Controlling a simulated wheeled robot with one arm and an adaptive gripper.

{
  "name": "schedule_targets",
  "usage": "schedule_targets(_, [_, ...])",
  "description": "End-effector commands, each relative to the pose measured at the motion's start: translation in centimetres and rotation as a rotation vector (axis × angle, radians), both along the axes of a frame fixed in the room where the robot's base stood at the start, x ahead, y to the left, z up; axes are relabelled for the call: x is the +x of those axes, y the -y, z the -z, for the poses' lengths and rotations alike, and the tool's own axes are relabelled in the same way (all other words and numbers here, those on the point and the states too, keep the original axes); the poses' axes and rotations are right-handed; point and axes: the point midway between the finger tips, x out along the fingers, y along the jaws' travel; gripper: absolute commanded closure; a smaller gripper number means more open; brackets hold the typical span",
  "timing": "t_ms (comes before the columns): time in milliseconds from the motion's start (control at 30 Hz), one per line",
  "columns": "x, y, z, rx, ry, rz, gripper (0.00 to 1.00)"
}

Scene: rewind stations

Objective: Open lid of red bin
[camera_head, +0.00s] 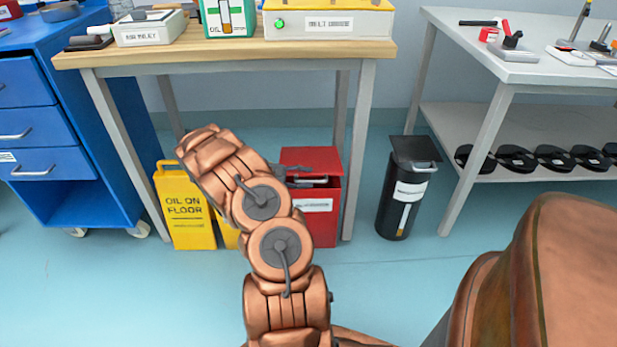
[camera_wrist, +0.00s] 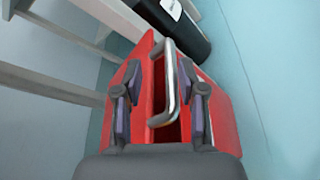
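The red bin (camera_head: 324,222) stands on the floor under the wooden-topped table, with a white label on its front. Its red lid (camera_head: 312,157) shows at the top, partly behind my arm. In the wrist view, the silver bar handle (camera_wrist: 171,85) lies between the two fingers of my gripper (camera_wrist: 160,75), closer to the right finger. The fingers are apart, with space on the handle's left. A dark gap shows beside the handle between red panels; I cannot tell how far the lid is raised. My arm hides much of the gripper in the head view.
A yellow "oil on floor" sign (camera_head: 185,215) stands left of the bin. A black bin (camera_head: 402,200) stands to the right, apart from it. Table legs (camera_head: 358,150) flank the red bin. The blue floor in front is open.

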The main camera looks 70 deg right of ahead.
Motion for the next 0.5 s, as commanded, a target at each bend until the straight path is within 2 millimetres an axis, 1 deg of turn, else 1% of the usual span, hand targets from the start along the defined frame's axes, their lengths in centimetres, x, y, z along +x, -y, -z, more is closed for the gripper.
schedule_targets(500, [2.2, -1.8, -0.9, 0.000, 0.001, -0.002, 0.61])
